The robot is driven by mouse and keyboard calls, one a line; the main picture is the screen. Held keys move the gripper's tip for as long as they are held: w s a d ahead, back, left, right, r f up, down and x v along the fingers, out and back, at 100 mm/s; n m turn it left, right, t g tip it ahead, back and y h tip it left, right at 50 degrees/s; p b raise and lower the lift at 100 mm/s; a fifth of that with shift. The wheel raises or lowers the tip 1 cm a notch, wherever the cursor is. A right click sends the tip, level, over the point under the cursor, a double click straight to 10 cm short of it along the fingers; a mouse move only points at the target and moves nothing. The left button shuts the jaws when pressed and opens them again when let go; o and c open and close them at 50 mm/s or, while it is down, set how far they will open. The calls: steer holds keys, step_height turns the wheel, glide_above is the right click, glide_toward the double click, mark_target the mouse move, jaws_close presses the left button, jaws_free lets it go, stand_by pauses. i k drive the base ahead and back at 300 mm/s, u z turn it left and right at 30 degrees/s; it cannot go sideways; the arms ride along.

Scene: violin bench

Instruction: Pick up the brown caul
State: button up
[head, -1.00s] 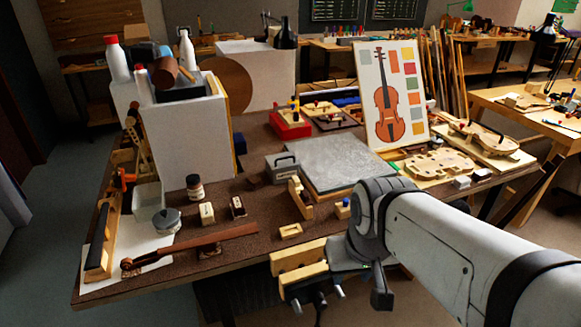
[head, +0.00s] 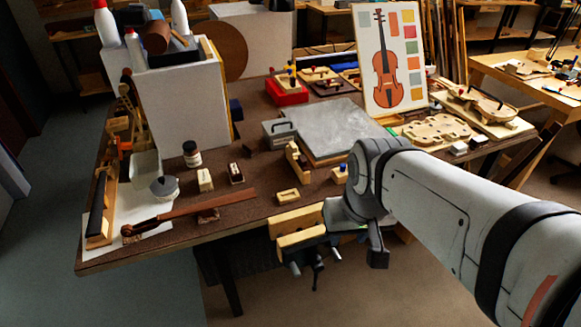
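A small dark brown block (head: 249,150) lies on the brown bench top, left of the grey metal box; it may be the brown caul. Another small dark block with a pale top (head: 236,174) stands nearer the front, so I cannot tell for sure which is the caul. Both are apart from my arm. My arm reaches in from the right and bends down near the bench's front edge. A grey end part of it shows beside the vise, but its fingers cannot be made out, nor whether they hold anything.
Pale wood blocks (head: 205,180) and (head: 288,195), a dark jar (head: 191,154), a violin neck (head: 190,214) and a grey slab (head: 335,130) lie around. A wooden-jawed vise (head: 300,238) juts from the front edge. A white box (head: 185,108) stands at left.

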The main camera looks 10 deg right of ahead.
mark_target(301, 161)
steer(key=k, duration=0.25)
steer(key=z, duration=0.2)
steer(key=i, duration=1.3)
steer(key=u, duration=0.7)
